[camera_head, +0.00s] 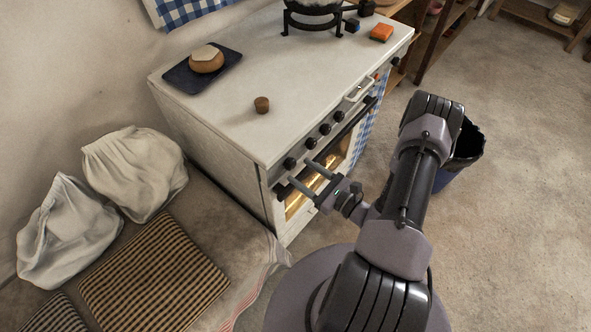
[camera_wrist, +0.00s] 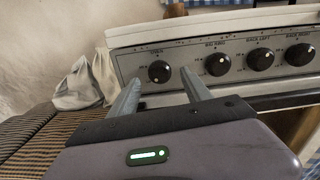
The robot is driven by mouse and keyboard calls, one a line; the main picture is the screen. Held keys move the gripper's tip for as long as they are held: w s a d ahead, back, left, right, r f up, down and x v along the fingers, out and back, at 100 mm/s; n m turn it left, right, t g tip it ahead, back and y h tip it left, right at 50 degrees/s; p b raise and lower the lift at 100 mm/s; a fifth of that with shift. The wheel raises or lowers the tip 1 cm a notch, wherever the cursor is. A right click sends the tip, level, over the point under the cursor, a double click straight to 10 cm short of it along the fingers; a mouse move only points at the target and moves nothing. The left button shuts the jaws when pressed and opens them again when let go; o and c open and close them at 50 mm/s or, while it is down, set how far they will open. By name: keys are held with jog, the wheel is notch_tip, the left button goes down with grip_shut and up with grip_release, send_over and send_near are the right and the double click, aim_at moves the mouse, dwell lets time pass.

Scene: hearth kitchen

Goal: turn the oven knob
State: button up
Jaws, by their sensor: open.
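The oven front carries a row of black round knobs. The fingers also show in the wrist view (camera_wrist: 160,80). I cannot tell whether they touch the knob. The lit oven window (camera_head: 300,203) is below.
Other knobs (camera_wrist: 218,64) sit to the right on the panel. White sacks (camera_head: 132,170) and a striped cushion (camera_head: 155,270) lie left.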

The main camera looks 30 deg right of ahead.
aim_at(293, 167)
jog(key=shift+x, duration=1.6)
grip_shut()
